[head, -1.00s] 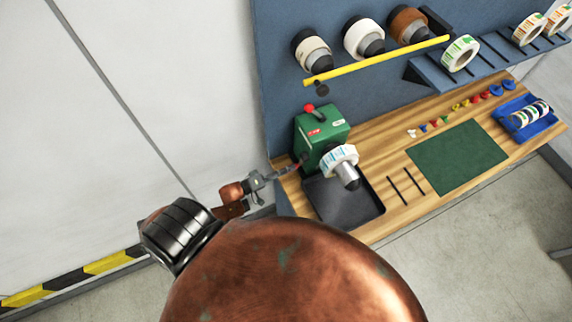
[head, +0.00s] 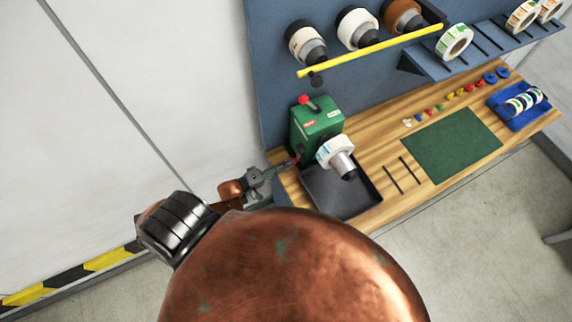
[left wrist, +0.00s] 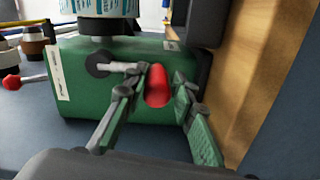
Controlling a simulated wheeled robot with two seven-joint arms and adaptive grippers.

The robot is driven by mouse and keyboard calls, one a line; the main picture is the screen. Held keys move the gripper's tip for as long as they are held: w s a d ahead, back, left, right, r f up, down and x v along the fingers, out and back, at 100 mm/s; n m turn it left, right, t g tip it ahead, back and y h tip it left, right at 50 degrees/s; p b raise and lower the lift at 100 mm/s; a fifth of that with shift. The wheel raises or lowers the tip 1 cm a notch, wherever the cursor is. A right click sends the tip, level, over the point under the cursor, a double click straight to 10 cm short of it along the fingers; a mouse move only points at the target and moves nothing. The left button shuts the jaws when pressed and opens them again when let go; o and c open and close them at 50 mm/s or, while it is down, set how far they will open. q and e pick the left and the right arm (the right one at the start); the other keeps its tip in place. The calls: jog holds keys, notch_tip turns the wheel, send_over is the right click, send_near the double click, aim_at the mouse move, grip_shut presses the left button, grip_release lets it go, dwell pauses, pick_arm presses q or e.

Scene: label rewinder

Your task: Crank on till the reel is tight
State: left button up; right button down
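The green rewinder (head: 317,120) stands at the left end of the wooden bench, with a white label reel (head: 335,151) on its spindle. In the left wrist view the green housing (left wrist: 75,75) fills the middle, and the reel's lower part (left wrist: 100,8) shows at the top. A grey crank arm (left wrist: 118,67) leads to a red crank handle (left wrist: 157,86). My left gripper (head: 292,163) is at the crank side. Its fingers (left wrist: 158,90) stand open on either side of the handle, with narrow gaps visible. The reel's tightness cannot be seen. My right gripper is out of view.
A black tray (head: 343,205) lies below the reel. A green mat (head: 452,143), small coloured parts and a blue tray (head: 497,110) lie farther right. A yellow bar (head: 370,50) runs below rolls on the blue back panel. The floor in front is clear.

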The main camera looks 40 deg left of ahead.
pick_arm(q)
jog(key=shift+o, duration=0.4)
jog(key=shift+r, duration=0.1)
jog(key=shift+a, duration=0.1)
jog(key=v, duration=1.2)
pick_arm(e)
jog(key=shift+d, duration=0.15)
